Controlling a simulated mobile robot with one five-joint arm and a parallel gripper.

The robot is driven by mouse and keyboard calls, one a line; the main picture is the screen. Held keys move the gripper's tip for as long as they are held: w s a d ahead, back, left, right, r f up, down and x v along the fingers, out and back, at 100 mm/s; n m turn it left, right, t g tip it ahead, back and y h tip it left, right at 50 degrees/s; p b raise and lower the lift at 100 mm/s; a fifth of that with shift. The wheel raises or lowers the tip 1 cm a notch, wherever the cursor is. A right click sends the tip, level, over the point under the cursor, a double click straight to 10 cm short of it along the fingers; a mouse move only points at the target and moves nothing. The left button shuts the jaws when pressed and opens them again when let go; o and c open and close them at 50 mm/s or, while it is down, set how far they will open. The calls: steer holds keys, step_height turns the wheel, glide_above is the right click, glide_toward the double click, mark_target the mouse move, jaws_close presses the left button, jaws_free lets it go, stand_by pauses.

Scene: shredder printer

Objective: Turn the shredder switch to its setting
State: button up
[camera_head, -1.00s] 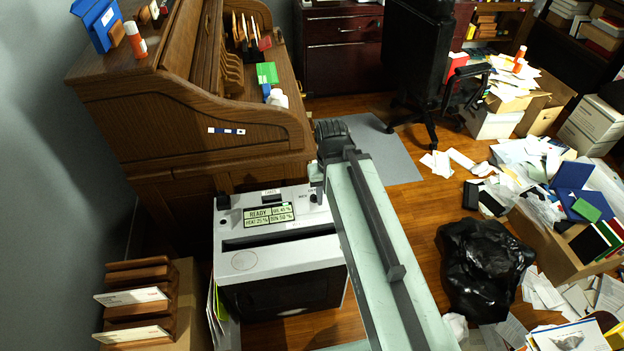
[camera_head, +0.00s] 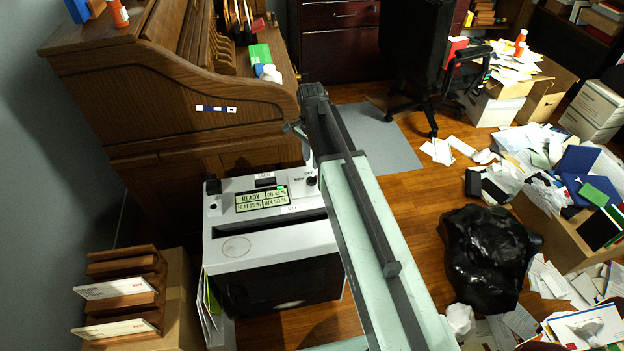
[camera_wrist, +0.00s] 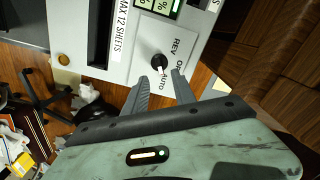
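The white and black shredder (camera_head: 285,248) stands on the floor beside the desk, its display reading READY. Its switch, a small black knob (camera_head: 312,181), is on the right of its top panel. In the wrist view the knob (camera_wrist: 157,63) has a pale pointer directed toward the AUTO label, with REV and OFF printed nearby. My gripper (camera_wrist: 159,76) is open, its two dark fingers apart just short of the knob, with nothing between them. I cannot tell whether a fingertip touches the panel. In the head view my arm hides most of the gripper.
A wooden roll-top desk (camera_head: 190,120) stands close behind the shredder. A letter rack (camera_head: 122,290) on a box is at left. A black bag (camera_head: 488,258), loose papers and a box of files (camera_head: 560,235) are at right. An office chair (camera_head: 425,70) stands behind.

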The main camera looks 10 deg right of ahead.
mark_target(312, 177)
step_height(312, 177, down, 8)
steer(key=b, duration=0.7)
steer(key=shift+s+b, duration=0.1)
steer(key=shift+b, duration=0.3)
steer(key=shift+r, duration=0.15)
steer(key=shift+d, duration=0.1)
jaws_close()
